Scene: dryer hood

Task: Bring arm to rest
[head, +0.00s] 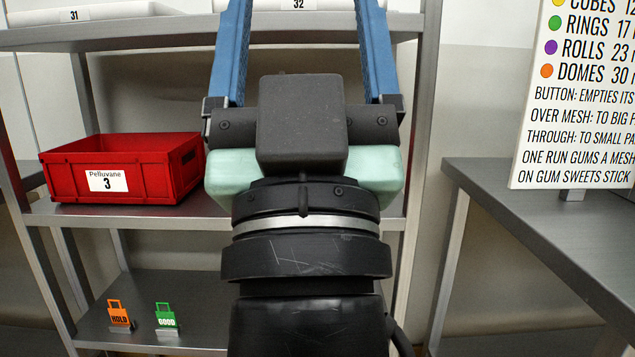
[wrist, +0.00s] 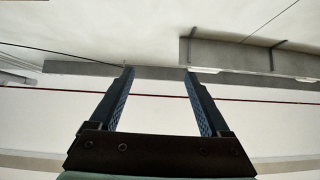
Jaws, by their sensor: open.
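My gripper (head: 303,30) is raised in front of the shelf rack in the head view, its blue fingers pointing up and wide apart. The fingertips run past the top edge of that view. In the wrist view my gripper (wrist: 160,72) is open, with nothing between its fingers. Behind it there is only pale wall or ceiling with a grey ledge. My arm hides the middle of the rack in the head view.
A metal rack (head: 130,213) holds a red crate (head: 120,168) labelled Pelluvane 3. Orange HOLD (head: 119,315) and green GOOD (head: 166,318) tags stand on its lower shelf. A steel table (head: 540,200) and a printed sign (head: 575,100) are at right.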

